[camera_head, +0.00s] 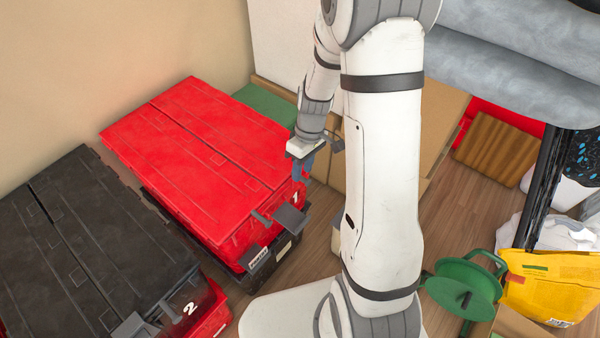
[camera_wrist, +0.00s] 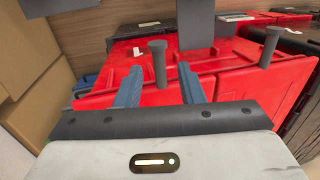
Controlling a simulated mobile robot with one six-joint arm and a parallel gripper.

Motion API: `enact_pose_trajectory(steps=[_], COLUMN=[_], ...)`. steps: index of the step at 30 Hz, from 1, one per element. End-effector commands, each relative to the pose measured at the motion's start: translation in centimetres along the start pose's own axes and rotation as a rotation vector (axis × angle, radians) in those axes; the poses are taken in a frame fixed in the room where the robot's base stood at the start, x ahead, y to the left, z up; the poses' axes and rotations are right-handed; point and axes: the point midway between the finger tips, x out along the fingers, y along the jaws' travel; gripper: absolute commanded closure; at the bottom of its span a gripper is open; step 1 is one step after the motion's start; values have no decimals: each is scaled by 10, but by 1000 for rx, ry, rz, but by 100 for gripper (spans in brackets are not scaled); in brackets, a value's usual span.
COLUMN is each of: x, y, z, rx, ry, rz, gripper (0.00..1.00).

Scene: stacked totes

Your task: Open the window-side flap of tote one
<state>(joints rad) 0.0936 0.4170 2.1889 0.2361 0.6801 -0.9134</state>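Tote one (camera_head: 205,222) is red, with a white "1" near its right end. Its lid has two long red flaps, a left one (camera_head: 160,150) and a right one (camera_head: 225,125), lying flat with a seam between them. No window is in view, so I cannot tell which flap is window-side. My gripper (camera_head: 304,168) hangs by the tote's right end. In the wrist view its two blue fingers (camera_wrist: 160,80) are apart, with nothing held. A grey peg (camera_wrist: 158,62) shows between them, apart from both; its depth is unclear. The red lid (camera_wrist: 110,72) lies beyond.
A black-lidded tote marked "2" (camera_head: 90,240) stands at the left. A grey bracket (camera_head: 290,218) juts from tote one's front end. Another grey peg (camera_wrist: 271,45) shows at the right. Cardboard boxes (camera_wrist: 30,105) stand close on the left. A green reel (camera_head: 465,285) sits on the floor.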

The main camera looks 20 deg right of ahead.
Motion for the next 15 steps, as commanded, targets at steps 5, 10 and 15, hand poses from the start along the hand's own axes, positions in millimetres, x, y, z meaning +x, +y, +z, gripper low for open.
enact_pose_trajectory(steps=[5,10,15], x=[13,14,14], y=[0,0,-1], z=[0,0,0], rx=[-1,-2,-2], ry=[0,0,0], rz=[1,1,1], gripper=[65,65,72])
